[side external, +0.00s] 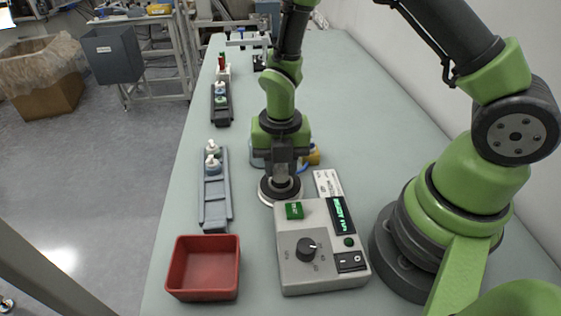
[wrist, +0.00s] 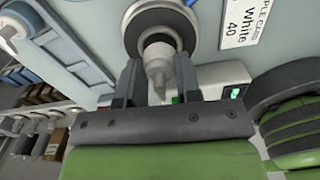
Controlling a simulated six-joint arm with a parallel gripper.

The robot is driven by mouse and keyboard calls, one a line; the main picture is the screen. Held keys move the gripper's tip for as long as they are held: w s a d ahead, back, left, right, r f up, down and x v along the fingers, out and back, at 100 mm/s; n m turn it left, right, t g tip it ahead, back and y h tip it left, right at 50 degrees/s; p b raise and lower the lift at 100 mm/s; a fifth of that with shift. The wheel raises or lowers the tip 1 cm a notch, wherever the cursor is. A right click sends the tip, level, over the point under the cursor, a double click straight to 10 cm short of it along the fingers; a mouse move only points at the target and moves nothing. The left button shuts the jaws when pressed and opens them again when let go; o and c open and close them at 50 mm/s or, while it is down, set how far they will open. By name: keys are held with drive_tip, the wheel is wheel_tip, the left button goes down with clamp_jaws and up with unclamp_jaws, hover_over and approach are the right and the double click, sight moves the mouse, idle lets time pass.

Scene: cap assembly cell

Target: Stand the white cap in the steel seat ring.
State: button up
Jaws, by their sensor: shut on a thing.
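My gripper (side external: 281,180) points down over a round seat with a dark ring and pale rim (side external: 267,197), just behind the control box. In the wrist view my gripper (wrist: 158,78) is shut on the white cap (wrist: 157,62), which has a narrow nozzle and a wider round end. The cap's wide end lies in front of the ring's centre. The ring (wrist: 135,30) shows beyond the fingertips. I cannot tell whether the cap touches the ring or is just above it. In the side view the fingers mostly hide the cap.
A grey rack (side external: 215,212) with two white-topped pieces stands left of the ring. A red bin (side external: 203,288) is at the front left. A control box (side external: 320,275) and a label card (side external: 328,183) sit close by. A dark rack (side external: 222,118) is farther back.

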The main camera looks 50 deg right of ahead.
drive_tip(key=shift+f, duration=0.35)
idle(0.3)
drive_tip(key=shift+f, duration=0.25)
drive_tip(key=shift+f, duration=0.1)
idle(0.5)
drive_tip(key=o, duration=0.7)
drive_tip(key=shift+r, duration=3.55)
